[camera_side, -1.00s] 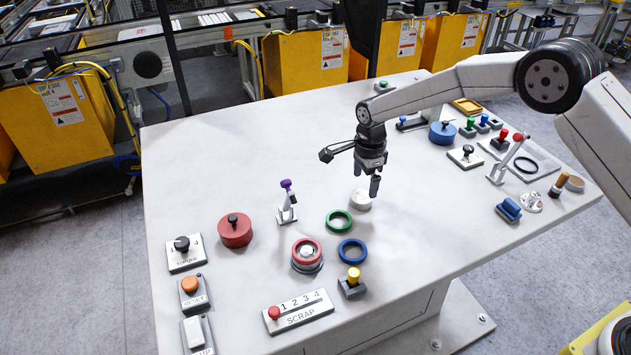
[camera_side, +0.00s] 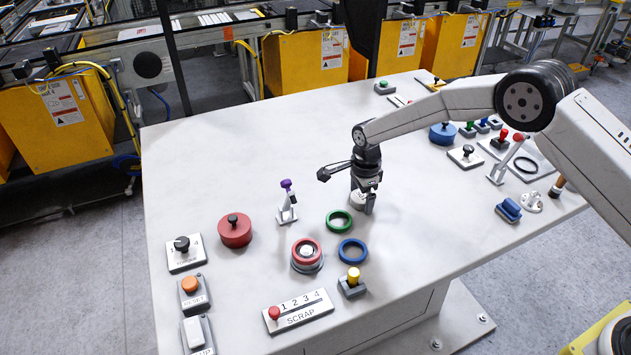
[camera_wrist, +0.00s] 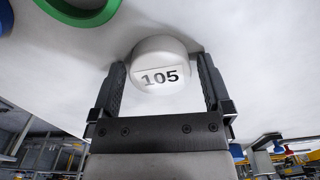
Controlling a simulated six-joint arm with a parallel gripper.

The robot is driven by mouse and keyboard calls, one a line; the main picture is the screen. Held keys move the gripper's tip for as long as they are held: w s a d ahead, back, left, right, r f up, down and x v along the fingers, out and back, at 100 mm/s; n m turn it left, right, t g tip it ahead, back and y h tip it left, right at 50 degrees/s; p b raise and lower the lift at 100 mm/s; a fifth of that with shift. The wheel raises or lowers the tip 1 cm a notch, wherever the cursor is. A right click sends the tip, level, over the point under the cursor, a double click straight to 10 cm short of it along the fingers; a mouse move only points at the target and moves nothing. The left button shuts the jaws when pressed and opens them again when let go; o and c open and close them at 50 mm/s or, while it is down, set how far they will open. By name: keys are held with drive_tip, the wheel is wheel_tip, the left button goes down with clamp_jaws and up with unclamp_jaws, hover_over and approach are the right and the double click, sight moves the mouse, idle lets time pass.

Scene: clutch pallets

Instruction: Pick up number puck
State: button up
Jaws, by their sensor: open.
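The number puck (camera_wrist: 161,60) is a white round puck with a label reading 105, standing on the table. In the side view the puck (camera_side: 357,199) shows low behind and between my fingers, partly hidden by them. My gripper (camera_side: 363,207) is down at the puck, close to the table top. In the wrist view my gripper (camera_wrist: 163,78) is open, with one dark finger on each side of the puck. I cannot tell whether either finger touches it.
A purple-topped lever (camera_side: 287,203) stands to the left. The table (camera_side: 235,155) is clear behind and left.

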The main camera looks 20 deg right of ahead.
drive_tip(key=c, duration=1)
drive_tip(key=shift+c, duration=0.2)
drive_tip(key=shift+r, duration=0.2)
drive_tip(key=shift+r, duration=0.55)
drive_tip(key=s+d+r, duration=0.2)
drive_tip(key=s+r, duration=0.9)
drive_tip(key=s, duration=0.2)
drive_tip(key=shift+s+d+r, duration=0.2)
drive_tip(key=shift+s+r, duration=0.05)
drive_tip(key=shift+s, duration=0.15)
